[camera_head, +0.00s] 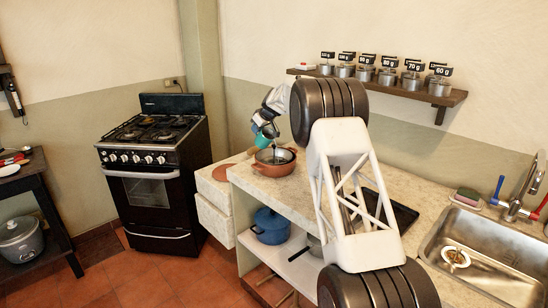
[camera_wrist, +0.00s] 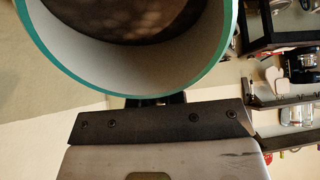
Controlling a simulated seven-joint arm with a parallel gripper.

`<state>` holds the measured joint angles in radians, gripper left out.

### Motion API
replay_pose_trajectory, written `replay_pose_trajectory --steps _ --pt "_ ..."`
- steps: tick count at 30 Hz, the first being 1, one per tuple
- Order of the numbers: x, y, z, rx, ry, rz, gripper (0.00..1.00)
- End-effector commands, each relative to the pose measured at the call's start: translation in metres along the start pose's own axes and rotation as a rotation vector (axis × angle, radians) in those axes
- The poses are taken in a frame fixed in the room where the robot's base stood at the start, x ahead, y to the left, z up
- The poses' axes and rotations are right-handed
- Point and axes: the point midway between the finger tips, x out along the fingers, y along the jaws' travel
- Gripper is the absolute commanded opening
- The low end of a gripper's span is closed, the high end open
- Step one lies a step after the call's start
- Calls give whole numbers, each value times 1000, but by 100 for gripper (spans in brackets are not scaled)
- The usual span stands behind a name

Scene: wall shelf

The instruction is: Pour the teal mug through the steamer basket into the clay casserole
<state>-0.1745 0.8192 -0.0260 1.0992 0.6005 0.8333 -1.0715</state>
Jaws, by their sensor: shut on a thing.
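My gripper (camera_head: 266,127) is shut on the teal mug (camera_head: 261,140) and holds it tilted above the clay casserole. In the wrist view the mug's teal rim and pale inside (camera_wrist: 62,62) fill the top, with dark brown stuff deeper in. The gripper's dark finger bar (camera_wrist: 160,126) lies below the rim. The orange-brown clay casserole (camera_head: 274,171) sits on the counter under the mug. The grey steamer basket (camera_head: 280,156) appears to sit in its mouth, partly hidden by the mug. I cannot make out any falling stream.
A wall shelf (camera_head: 456,98) holds several lidded metal pots with weight labels. A black tray (camera_head: 403,214) lies on the counter behind my arm. The sink (camera_head: 487,262) is at right, the stove (camera_head: 154,165) at left. A blue pot (camera_head: 270,228) stands on the lower shelf.

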Motion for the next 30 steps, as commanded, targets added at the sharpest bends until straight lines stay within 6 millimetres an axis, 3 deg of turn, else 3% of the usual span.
replay_pose_trajectory --steps 30 --pt "-11 1 -2 0 87 1 0"
